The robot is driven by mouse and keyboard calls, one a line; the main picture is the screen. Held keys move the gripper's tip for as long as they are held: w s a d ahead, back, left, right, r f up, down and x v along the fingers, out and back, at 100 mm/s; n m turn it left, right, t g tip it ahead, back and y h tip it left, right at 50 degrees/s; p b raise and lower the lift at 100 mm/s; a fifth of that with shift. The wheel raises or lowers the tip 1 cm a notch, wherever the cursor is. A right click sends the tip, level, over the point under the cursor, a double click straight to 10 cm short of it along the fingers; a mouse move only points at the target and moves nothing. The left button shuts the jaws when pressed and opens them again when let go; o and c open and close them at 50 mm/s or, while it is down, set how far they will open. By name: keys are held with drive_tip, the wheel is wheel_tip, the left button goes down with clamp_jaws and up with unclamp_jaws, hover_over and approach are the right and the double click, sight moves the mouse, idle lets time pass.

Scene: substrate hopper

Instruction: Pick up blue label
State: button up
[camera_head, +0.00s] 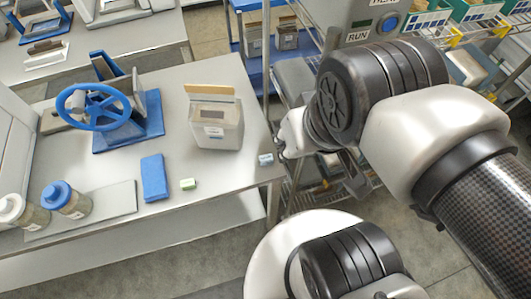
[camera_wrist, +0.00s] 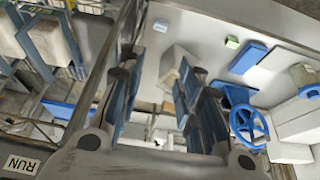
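The blue label (camera_head: 265,159) is a small light-blue block lying on the grey table near its right edge. It also shows in the wrist view (camera_wrist: 160,25), near the top, beyond the fingertips. My gripper (camera_wrist: 158,65) is open, with its two dark fingers apart and nothing between them. It is apart from the label. In the head view the gripper is to the right of the label, past the table edge, and partly hidden by my arm.
A green block (camera_head: 188,184) and a larger blue block (camera_head: 154,177) lie left of the label. An open grey box (camera_head: 216,124) stands behind. A blue handwheel (camera_head: 93,107) is farther left. Wire shelving (camera_head: 297,190) stands close to the table's right side.

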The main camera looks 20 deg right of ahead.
drive_tip(key=shift+o, duration=0.6)
drive_tip(key=shift+o, duration=0.6)
drive_tip(key=shift+w, duration=0.2)
drive_tip(key=o, duration=0.4)
drive_tip(key=w+f+g+p, duration=0.2)
drive_tip(key=w, duration=0.5)
drive_tip(key=shift+w, duration=0.35)
drive_tip(key=m+g, duration=0.1)
drive_tip(key=g, duration=0.2)
hover_over(266, 155)
wheel_tip(266, 155, down, 25)
drive_tip(key=shift+w+d+r, duration=0.1)
drive_tip(key=shift+r, duration=0.05)
drive_tip(key=shift+f+b, duration=1.15)
drive_tip(key=shift+f, duration=1.8)
